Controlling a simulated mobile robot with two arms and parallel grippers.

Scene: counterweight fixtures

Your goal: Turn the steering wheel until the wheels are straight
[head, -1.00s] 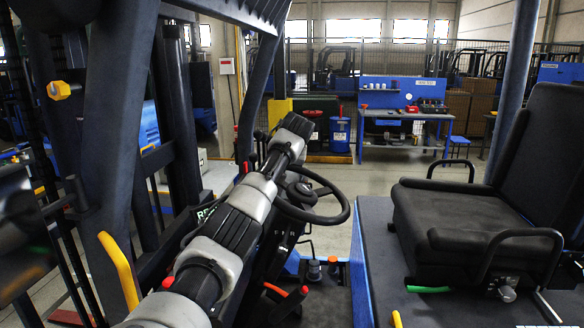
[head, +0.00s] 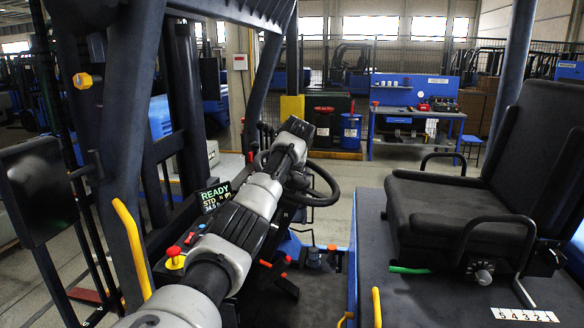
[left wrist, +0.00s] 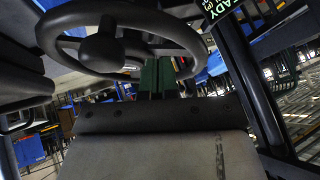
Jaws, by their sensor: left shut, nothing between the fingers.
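The black steering wheel (head: 318,190) stands tilted on its column in the forklift cab, its left part hidden behind my left arm. It fills the top of the left wrist view (left wrist: 110,42), with a round hub and spokes. My left arm reaches up across the head view in front of the wheel; its fingers are hidden there. In the left wrist view my left gripper (left wrist: 158,88) is shut and empty, below the wheel's rim; contact with the rim cannot be told. The truck's road wheels are not visible. My right gripper is not in view.
A display reading READY (head: 215,196) sits left of the column. The black seat (head: 455,195) is at the right. A yellow handrail (head: 132,245), a mirror (head: 38,188) and dark cab posts stand at the left. A blue workbench (head: 415,112) stands behind.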

